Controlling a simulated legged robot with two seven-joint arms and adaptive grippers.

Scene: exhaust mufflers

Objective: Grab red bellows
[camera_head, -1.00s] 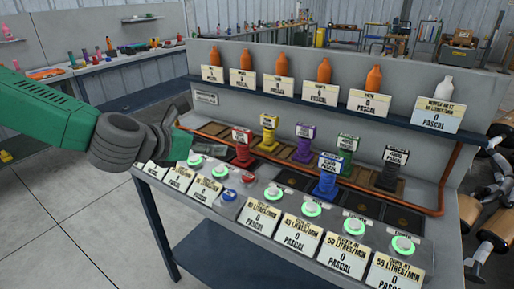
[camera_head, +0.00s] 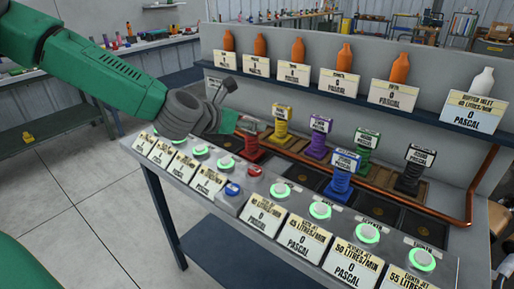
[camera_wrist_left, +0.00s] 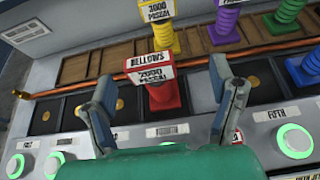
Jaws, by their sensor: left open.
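The red bellows (camera_head: 252,149) stands upright on the bench, partly hidden behind my left gripper in the head view. In the left wrist view the red bellows (camera_wrist_left: 163,97) shows with its white label block on top, between and beyond the two fingers. My left gripper (camera_head: 228,106) is at its left in the head view. In the wrist view the left gripper (camera_wrist_left: 165,88) has its fingers spread on either side of the red bellows, and it is open and empty. Contact with the bellows cannot be told. My right gripper is not in view.
Yellow (camera_head: 280,124), purple (camera_head: 318,140), green (camera_head: 363,153), blue (camera_head: 340,178) and black (camera_head: 410,173) bellows stand close by. Green-lit buttons (camera_head: 320,209) and label cards line the bench front. A copper pipe (camera_head: 440,212) runs behind. Orange bottles (camera_head: 346,60) stand on the shelf above.

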